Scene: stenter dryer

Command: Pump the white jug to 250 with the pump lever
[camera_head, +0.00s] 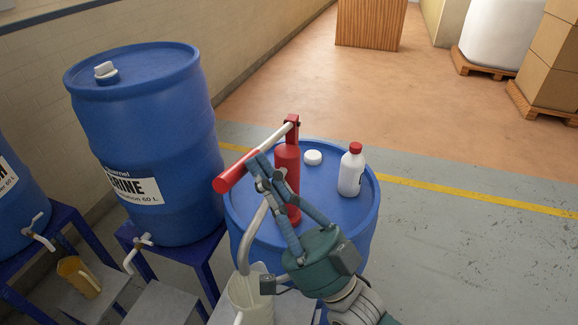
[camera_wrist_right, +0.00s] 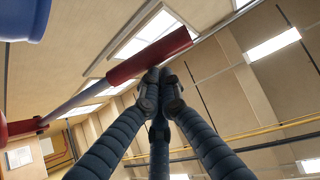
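The white jug (camera_head: 250,301) stands low in front of the blue drum, under the end of the pump's curved grey spout (camera_head: 250,235). My gripper partly covers its right side; its scale and liquid level cannot be read. The red pump (camera_head: 287,160) stands on the drum top. Its pump lever is a pale rod with a red handle (camera_head: 232,175) pointing left and down. My right gripper (camera_head: 262,168) has its fingertips together close to the handle, which also shows in the right wrist view (camera_wrist_right: 148,57). No grip around the handle shows; contact is unclear. My left gripper is out of view.
The blue drum (camera_head: 345,225) also carries a white bottle with a red cap (camera_head: 352,172) and a white cap (camera_head: 313,158). A larger blue drum (camera_head: 150,110) on a stand (camera_head: 205,255) is left. An amber jug (camera_head: 78,275) stands lower left. Floor at right is clear.

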